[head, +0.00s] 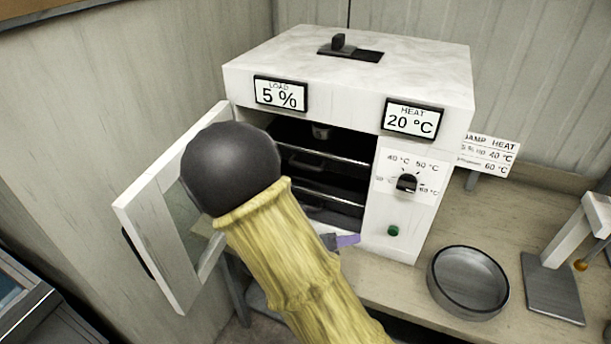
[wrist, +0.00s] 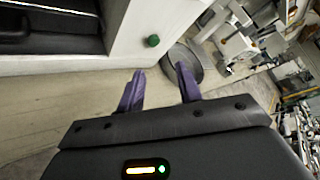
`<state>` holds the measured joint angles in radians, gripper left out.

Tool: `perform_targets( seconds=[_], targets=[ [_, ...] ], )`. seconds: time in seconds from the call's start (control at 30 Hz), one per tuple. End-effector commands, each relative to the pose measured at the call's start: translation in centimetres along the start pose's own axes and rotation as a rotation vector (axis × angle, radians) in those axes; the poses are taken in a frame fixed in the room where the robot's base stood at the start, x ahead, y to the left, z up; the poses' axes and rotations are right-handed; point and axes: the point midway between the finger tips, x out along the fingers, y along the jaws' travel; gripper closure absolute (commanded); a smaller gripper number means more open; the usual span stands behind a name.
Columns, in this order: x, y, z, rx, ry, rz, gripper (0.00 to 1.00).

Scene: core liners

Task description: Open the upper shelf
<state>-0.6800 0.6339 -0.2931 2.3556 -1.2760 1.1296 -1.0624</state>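The white oven (head: 345,75) stands on the bench with its door (head: 160,220) swung open to the left. Inside, the dark upper shelf (head: 322,155) lies level, with a light front rail and a handle-like part at its left. A lower shelf (head: 335,203) lies beneath it, partly hidden by my arm. My gripper shows one purple finger (head: 346,240) just in front of the oven's lower front edge. In the wrist view my gripper (wrist: 160,84) has its two purple fingers apart with nothing between them. It is below and right of the oven opening, touching no shelf.
A dial (head: 406,183) and a green button (head: 393,231) sit on the oven's right front panel. A round metal dish (head: 468,280) and a white stand (head: 565,255) are on the bench to the right. A small sign (head: 489,155) stands behind. The open door bounds the left side.

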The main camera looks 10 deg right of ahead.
Motion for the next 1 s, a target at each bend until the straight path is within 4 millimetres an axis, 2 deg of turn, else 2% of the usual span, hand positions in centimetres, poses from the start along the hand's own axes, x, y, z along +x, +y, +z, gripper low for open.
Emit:
perform_targets(
  seconds=[0.03, 0.2, 0.33, 0.43, 0.77, 1.0],
  targets=[
    [-0.7, 2.1, 1.0, -0.141, -0.138, -0.014, 0.65],
    [-5.5, 7.6, 5.3, -0.53, -0.577, -0.112, 0.65],
    [-8.9, 10.3, 6.7, -0.685, -0.789, -0.187, 0.65],
    [-10.1, 11.0, 7.1, -0.727, -0.852, -0.213, 0.65],
    [-10.3, 11.1, 7.2, -0.73, -0.859, -0.212, 0.65],
    [-9.0, 11.2, 8.7, -0.729, -0.855, -0.212, 0.65]
  ],
)
